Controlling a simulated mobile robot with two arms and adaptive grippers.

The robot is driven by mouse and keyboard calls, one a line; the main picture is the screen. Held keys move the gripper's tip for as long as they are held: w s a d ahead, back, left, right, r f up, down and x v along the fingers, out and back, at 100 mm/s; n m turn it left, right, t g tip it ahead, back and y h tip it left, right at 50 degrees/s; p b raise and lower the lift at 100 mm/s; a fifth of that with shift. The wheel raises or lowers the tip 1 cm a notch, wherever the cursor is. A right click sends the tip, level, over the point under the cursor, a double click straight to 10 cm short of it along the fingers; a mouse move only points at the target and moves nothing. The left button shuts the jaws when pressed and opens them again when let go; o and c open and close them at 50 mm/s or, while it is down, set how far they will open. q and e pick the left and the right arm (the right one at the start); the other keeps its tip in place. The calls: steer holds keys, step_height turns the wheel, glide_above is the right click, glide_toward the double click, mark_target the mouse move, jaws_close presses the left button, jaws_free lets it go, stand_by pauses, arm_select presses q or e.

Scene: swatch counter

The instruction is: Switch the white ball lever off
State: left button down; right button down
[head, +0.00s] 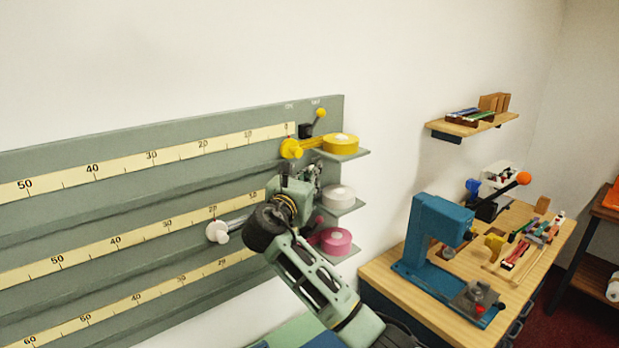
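The white ball lever cannot be made out; its likely place beside the white roll (340,196) is covered by my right gripper (313,172). The gripper is at the right end of the middle rail, its fingers seen from behind and partly hidden, so I cannot tell whether they are open or shut or touch the lever. A white knob (218,232) sits on the middle rail to the left of the gripper, with a pale strip running from it toward the gripper. My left gripper is out of view.
The grey-green board (150,167) has a yellow ball lever (320,113) leaning right above a yellow roll (341,144). A pink roll (331,240) sits below the white one. A blue press (433,240) stands on a wooden bench (402,287) to the right.

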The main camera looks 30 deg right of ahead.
steer(key=p, duration=0.1)
steer(key=m+g+y+p, duration=0.1)
steer(key=p, duration=0.1)
steer(key=shift+d+r+y, duration=0.25)
steer(key=shift+d+y, duration=0.05)
steer(key=shift+d, duration=0.1)
steer(key=shift+d+f+m+g+y, duration=0.15)
steer(key=shift+d+m+g+y, duration=0.25)
steer(key=shift+y, duration=0.4)
steer(key=shift+d+f+m+g+y, duration=0.15)
steer(key=shift+d+m+g+y, duration=0.15)
steer(key=shift+m+y, duration=0.35)
steer(key=c, duration=1.9)
jaws_free()
steer(key=shift+d, duration=0.1)
steer(key=shift+o, duration=0.2)
